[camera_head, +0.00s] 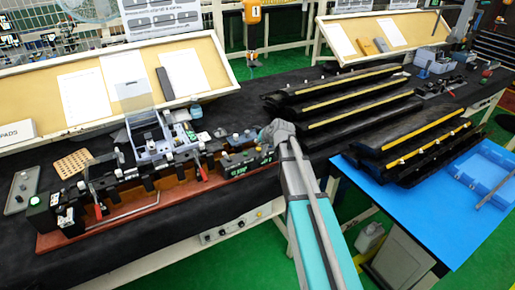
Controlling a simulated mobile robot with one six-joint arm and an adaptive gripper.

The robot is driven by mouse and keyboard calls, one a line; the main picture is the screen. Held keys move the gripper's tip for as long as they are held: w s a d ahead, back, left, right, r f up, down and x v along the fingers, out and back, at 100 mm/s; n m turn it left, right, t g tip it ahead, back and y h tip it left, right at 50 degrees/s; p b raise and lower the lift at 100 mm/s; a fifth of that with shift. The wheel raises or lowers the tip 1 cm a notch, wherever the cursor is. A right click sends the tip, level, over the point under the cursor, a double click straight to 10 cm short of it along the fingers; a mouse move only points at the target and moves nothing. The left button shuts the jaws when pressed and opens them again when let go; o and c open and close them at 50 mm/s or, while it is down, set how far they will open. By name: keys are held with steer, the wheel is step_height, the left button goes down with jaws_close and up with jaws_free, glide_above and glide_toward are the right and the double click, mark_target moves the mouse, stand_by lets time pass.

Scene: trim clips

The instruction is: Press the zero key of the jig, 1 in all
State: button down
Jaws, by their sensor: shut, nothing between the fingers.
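The jig (150,212) is a long black fixture on a reddish-brown base at the left, with red-handled clamps along it. At its right end sits a black box (238,163) with small green markings and knobs on top. The zero key is too small to tell apart. My arm reaches in from the bottom. My gripper (265,138) is at its grey end, by the right end of this box; it is shut and empty. The fingertips are small and partly hidden, so I cannot tell whether they touch anything.
A grey bin (150,148) of parts stands behind the jig. Long black trim pieces with yellow strips (345,100) lie to the right of my arm. A blue table (425,215) with a blue tray (485,172) is at the right. Slanted boards (215,85) stand behind.

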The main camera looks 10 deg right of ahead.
mark_target(259, 149)
steer(key=shift+r+p, duration=1.9)
steer(key=shift+r, duration=0.25)
steer(key=s+f+n+g+h, duration=0.2)
steer(key=s+f+g, duration=0.1)
steer(key=s, duration=1.1)
steer(key=s+f+n+g+h, duration=0.1)
steer(key=s+g, duration=0.4)
steer(key=s, duration=0.9)
steer(key=shift+s+a+f+n+h, duration=0.2)
steer(key=shift+s+f+n+h, duration=0.3)
steer(key=shift+f, duration=0.4)
steer(key=shift+w, duration=0.2)
